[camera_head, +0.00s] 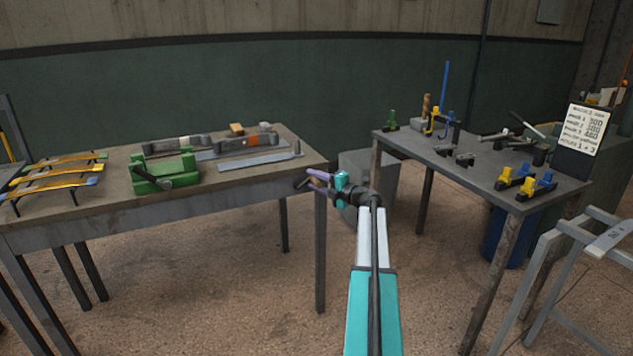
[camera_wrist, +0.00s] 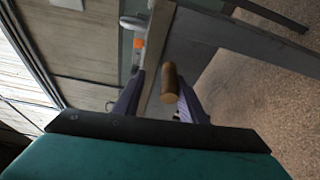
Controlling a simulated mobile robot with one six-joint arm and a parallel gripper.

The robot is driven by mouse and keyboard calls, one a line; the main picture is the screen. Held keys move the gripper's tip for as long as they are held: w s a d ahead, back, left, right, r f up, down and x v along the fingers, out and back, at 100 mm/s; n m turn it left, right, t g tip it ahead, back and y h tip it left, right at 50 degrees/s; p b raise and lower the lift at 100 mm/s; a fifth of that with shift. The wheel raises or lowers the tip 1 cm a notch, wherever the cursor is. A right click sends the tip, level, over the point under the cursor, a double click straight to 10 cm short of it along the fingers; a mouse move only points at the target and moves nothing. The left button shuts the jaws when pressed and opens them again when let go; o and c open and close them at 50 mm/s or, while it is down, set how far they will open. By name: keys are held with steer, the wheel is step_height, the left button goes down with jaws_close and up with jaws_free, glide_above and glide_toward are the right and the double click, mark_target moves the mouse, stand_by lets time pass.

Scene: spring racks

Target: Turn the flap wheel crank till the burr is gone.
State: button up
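My gripper (camera_head: 313,180) is at the right end of the left workbench, seen side-on. In the wrist view its two purple fingers (camera_wrist: 162,85) stand apart. A brown wooden cylinder (camera_wrist: 170,82), like a handle, shows between the fingertips, nearer the right one; I cannot tell whether it touches. I cannot pick this cylinder out in the head view. A green device (camera_head: 165,170) with a dark round-ended lever sits on the left workbench, well left of my gripper. I cannot tell which thing is the flap wheel, and no burr can be made out.
The left workbench (camera_head: 225,182) carries grey bars, an orange-marked grey tool (camera_head: 248,143) and yellow leaf strips (camera_head: 60,182). The right table (camera_head: 487,177) holds clamps and small tools, with a sign (camera_head: 582,130) behind. A grey box (camera_head: 368,160) stands between them. A metal frame stands at right.

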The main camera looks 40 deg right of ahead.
steer(key=shift+s, duration=0.25)
steer(key=s+d, duration=0.1)
steer(key=s, duration=1.2)
steer(key=shift+s+r+p, duration=0.15)
steer(key=shift+r+p, duration=0.15)
